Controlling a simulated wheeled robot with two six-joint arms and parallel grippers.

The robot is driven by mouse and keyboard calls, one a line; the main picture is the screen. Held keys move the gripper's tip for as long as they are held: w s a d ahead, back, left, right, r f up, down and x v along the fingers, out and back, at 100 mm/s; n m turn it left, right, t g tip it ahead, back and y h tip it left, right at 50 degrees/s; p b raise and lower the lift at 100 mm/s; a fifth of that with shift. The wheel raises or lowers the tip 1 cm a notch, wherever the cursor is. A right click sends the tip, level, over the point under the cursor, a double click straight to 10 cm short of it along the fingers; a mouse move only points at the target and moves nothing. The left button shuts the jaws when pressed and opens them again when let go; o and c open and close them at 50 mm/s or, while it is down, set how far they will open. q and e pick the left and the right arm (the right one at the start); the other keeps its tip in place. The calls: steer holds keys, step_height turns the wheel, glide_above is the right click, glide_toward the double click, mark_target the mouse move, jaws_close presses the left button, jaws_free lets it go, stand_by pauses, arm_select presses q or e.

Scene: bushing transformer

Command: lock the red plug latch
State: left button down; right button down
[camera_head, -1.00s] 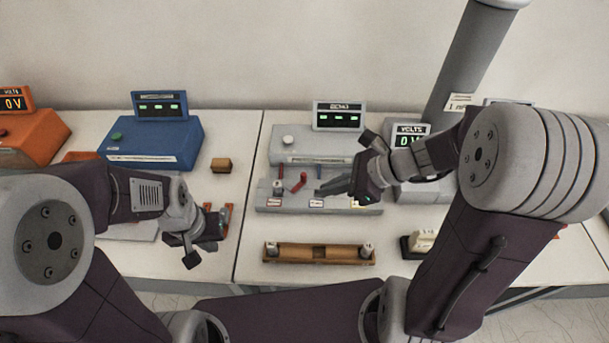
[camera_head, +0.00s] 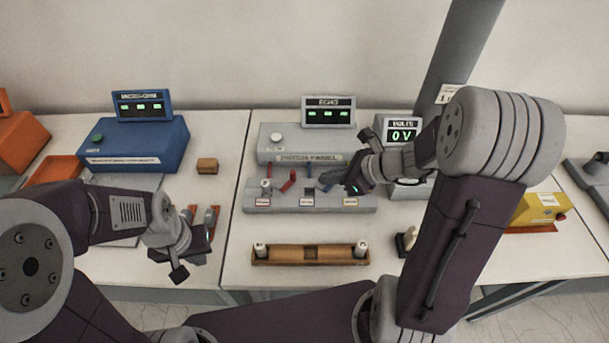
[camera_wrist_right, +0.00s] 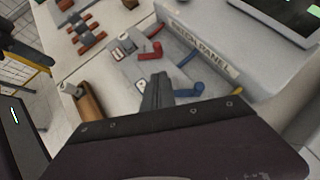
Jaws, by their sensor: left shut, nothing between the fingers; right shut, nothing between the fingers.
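The red plug latch (camera_head: 289,182) is a small red lever on the grey patch panel (camera_head: 340,202). In the right wrist view the red latch (camera_wrist_right: 151,51) lies beyond and left of my fingertips, apart from them. A blue latch (camera_wrist_right: 189,88) sits to its right, close beside my fingers. My right gripper (camera_head: 326,181) is shut and empty above the panel; its dark closed fingers (camera_wrist_right: 157,86) show in the right wrist view. My left gripper (camera_head: 196,252) is shut and empty, low over the left table, left of the panel.
A grey meter (camera_head: 300,143) with a display stands behind the panel. A wooden rack (camera_head: 310,254) with white-capped pieces lies in front. A blue meter box (camera_head: 138,146) is at left, a volt meter (camera_head: 403,134) at right. A small wooden block (camera_head: 207,166) sits between.

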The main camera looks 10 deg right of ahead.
mark_target(295, 175)
arm_select(q)
steer(key=shift+w+d+f+b, duration=0.1)
steer(key=shift+f+b, duration=0.25)
steer(key=shift+f, duration=0.25)
arm_select(e)
steer(key=x, duration=0.4)
steer(key=shift+d+f, duration=0.1)
steer(key=shift+f, duration=0.05)
arm_select(q)
steer(key=shift+r+p, duration=0.4)
steer(key=shift+r, duration=0.05)
arm_select(e)
steer(key=shift+w+a, duration=1.4)
steer(key=shift+a, duration=0.2)
arm_select(q)
steer(key=shift+r+p, duration=0.35)
steer(key=shift+p, duration=0.05)
arm_select(e)
steer(key=shift+w+r, duration=0.15)
steer(key=shift+r, duration=0.05)
arm_select(q)
steer(key=shift+r, duration=0.15)
arm_select(e)
steer(key=shift+w+n, duration=0.1)
steer(key=shift+n, duration=0.2)
